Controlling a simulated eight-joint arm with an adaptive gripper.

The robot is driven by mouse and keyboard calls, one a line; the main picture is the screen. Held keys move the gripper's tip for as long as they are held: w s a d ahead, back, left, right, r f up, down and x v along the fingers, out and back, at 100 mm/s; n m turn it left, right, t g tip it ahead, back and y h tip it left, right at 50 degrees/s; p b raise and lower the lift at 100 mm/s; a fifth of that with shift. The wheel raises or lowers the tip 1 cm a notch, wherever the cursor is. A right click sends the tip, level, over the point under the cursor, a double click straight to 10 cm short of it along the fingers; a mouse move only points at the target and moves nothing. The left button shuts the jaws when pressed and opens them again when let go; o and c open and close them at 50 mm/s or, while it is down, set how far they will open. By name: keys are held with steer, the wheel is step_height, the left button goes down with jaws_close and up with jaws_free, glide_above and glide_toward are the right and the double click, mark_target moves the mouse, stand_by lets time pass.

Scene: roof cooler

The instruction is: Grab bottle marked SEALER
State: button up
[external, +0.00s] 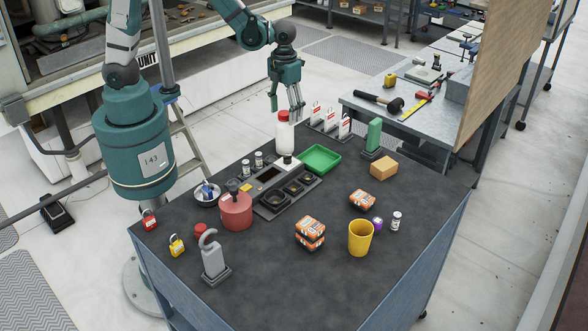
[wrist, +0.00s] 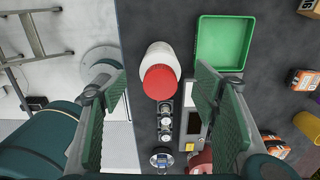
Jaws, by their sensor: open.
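A large white bottle with a red cap (external: 284,137) stands upright on the dark tabletop at its back edge; no lettering on it is readable. In the wrist view the red cap (wrist: 159,81) lies between my finger pads, seen from above. My gripper (external: 286,111) is open and empty, its fingers pointing down around or just behind the cap. I cannot tell if a finger touches the bottle. Two small white bottles (external: 252,163) stand left of it. Another small white bottle (external: 397,221) stands near the right edge. Their labels are too small to read.
A green tray (external: 318,158) and a dark panel (external: 285,192) are close to the large bottle. Upright white-and-red tags (external: 331,118) stand to its right. A red round canister (external: 236,212), a yellow cup (external: 361,238) and orange-black packs (external: 310,232) are nearer the front.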

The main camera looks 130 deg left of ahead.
mark_target(285, 129)
steer(key=shift+f, duration=1.15)
steer(key=shift+f, duration=0.15)
steer(key=shift+d+f, duration=0.15)
steer(key=shift+f, duration=2.3)
steer(key=shift+c, duration=0.5)
steer(key=c, duration=0.9)
